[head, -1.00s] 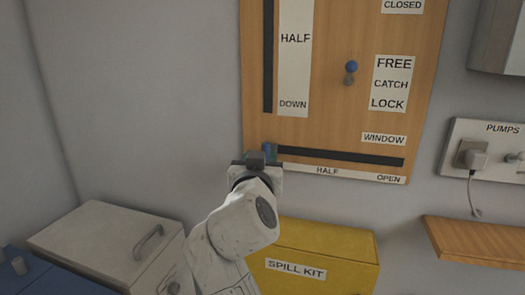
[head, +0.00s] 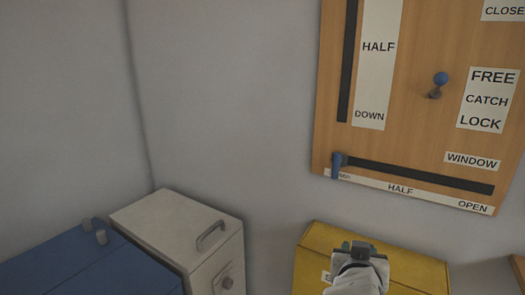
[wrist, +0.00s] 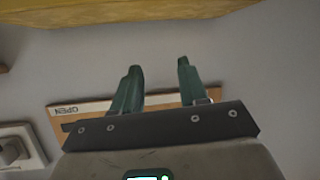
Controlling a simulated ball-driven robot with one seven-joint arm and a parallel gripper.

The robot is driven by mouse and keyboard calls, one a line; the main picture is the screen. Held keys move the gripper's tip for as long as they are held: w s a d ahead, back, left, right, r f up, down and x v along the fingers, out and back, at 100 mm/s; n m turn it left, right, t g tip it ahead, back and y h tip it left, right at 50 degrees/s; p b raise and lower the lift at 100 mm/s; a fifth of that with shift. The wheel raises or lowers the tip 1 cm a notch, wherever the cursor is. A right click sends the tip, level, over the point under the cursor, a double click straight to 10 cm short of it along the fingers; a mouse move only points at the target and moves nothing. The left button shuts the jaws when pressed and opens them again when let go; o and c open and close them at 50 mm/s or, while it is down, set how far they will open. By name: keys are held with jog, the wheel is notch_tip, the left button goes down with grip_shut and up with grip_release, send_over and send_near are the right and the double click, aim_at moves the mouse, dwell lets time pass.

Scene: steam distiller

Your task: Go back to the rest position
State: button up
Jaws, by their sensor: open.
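My gripper (head: 358,250) is low in the head view, in front of the yellow spill kit box and below the wooden panel (head: 400,150). In the wrist view my gripper (wrist: 158,80) shows two green fingers spread apart with nothing between them. The blue window slider handle (head: 337,165) stands at the left end of the lower horizontal slot (head: 420,176), apart from my gripper. The lever with a blue knob (head: 440,79) sits beside the FREE, CATCH and LOCK label (head: 487,98).
The yellow box (head: 315,250) is close behind my gripper. A white cabinet (head: 170,225) with a handle and a blue-topped unit (head: 80,270) stand at the left. A socket plate (wrist: 20,148) shows in the wrist view. Bare grey wall lies left of the panel.

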jog(key=s+d+f+n+g+y, duration=0.1)
jog(key=s+d+f+g, duration=0.25)
jog(key=s+f, duration=0.7)
jog(key=s+d+f+n+g+y, duration=0.1)
jog(key=s+d+f+g+y, duration=0.2)
jog(key=s+f, duration=0.7)
jog(key=s+f+n+g+y, duration=0.15)
jog(key=s+f, duration=0.25)
jog(key=s, duration=0.4)
jog(key=s+f+g, duration=0.3)
jog(key=s, duration=0.5)
notch_tip(320, 180, up, 14)
jog(key=a+p, duration=0.1)
jog(key=p, duration=1.3)
jog(key=shift+s+g, duration=0.25)
jog(key=shift+g, duration=0.05)
jog(key=shift+f, duration=0.1)
